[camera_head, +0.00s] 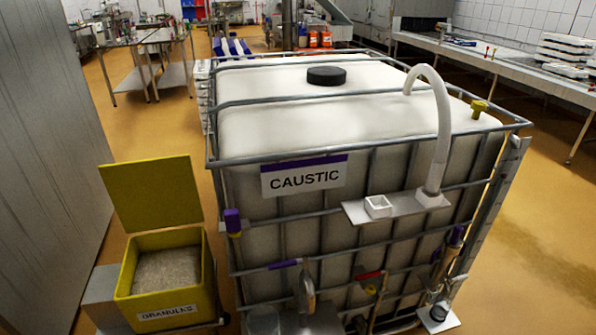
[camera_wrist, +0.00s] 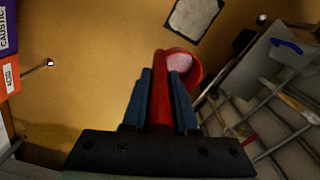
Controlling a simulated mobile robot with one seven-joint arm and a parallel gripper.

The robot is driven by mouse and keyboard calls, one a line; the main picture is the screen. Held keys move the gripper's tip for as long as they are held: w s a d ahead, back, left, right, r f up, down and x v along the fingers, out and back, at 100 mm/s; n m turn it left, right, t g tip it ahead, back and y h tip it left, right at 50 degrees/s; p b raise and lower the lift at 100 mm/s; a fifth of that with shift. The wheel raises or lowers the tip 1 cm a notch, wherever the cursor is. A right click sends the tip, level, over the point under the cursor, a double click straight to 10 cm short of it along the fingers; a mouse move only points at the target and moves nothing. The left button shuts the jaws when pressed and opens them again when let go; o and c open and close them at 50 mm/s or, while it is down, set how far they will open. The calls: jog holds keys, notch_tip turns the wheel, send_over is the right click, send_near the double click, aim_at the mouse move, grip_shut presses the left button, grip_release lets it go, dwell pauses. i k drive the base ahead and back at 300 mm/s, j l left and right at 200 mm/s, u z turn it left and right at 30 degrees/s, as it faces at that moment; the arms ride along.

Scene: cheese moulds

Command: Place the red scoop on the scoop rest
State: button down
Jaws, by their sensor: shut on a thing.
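In the wrist view my gripper (camera_wrist: 164,76) is shut on the handle of the red scoop (camera_wrist: 198,73). The scoop's round bowl lies just beyond the fingertips, and its inside looks pale; I cannot tell if it holds anything. Yellow-brown floor shows behind it. Neither my gripper nor the scoop can be made out in the head view. I cannot clearly identify the scoop rest in either view.
A caged white tank labelled CAUSTIC (camera_head: 390,125) fills the middle of the head view, with a pipe (camera_head: 443,140) and valves on its front. A yellow GRANULES bin (camera_head: 206,275) stands open at left. Purple and orange labelled boxes (camera_wrist: 10,58) edge the wrist view.

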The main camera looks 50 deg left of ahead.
aim_at(106, 282)
jog(key=k+j+u, duration=0.25)
jog(key=k+j, duration=0.6)
jog(key=j, duration=0.15)
